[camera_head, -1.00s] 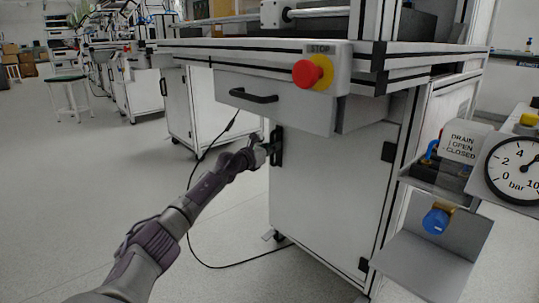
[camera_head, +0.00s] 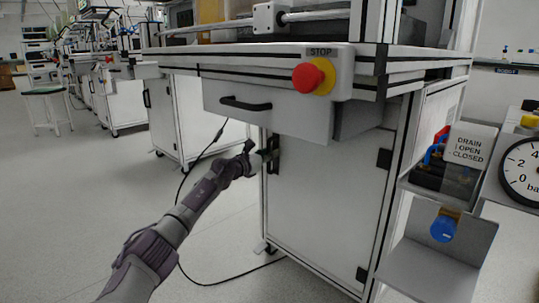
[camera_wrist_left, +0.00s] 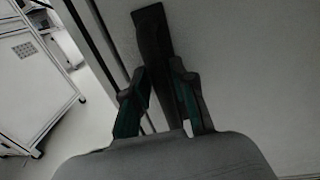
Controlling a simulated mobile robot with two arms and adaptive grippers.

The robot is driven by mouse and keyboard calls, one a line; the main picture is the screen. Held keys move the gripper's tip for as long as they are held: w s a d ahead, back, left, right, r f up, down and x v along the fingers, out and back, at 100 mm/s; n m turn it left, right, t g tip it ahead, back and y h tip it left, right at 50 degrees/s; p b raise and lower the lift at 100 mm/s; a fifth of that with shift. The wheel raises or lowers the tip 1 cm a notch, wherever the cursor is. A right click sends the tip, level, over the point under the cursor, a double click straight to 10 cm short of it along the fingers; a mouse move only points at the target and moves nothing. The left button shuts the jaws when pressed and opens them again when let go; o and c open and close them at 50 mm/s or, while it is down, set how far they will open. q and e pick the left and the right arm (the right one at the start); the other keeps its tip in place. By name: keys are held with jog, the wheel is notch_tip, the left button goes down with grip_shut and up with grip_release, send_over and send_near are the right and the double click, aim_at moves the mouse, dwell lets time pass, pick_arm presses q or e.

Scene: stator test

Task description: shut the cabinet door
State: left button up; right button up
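The cabinet door (camera_head: 325,200) is the light grey panel below the drawer in the head view. It looks flush with its frame, but I cannot tell whether a small gap remains at the handle side. Its dark upright handle (camera_head: 274,153) is near the left edge; it also shows in the left wrist view (camera_wrist_left: 151,32). My left gripper (camera_head: 262,157) is at this handle. In the left wrist view its two fingers (camera_wrist_left: 160,78) stand on either side of the handle, close against it. The handle's lower part is partly hidden between them. My right gripper is not in view.
The drawer (camera_head: 265,110) with a black pull and the red stop button (camera_head: 308,77) are above the door. A drain valve with a blue knob (camera_head: 443,229) and a pressure gauge (camera_head: 525,172) are at the right. A black cable (camera_head: 215,281) lies on the open floor at left.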

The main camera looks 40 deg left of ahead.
pick_arm(q)
jog(key=shift+s, duration=0.1)
jog(key=s, duration=1.1)
jog(key=shift+s, duration=0.4)
jog(key=shift+s, duration=0.1)
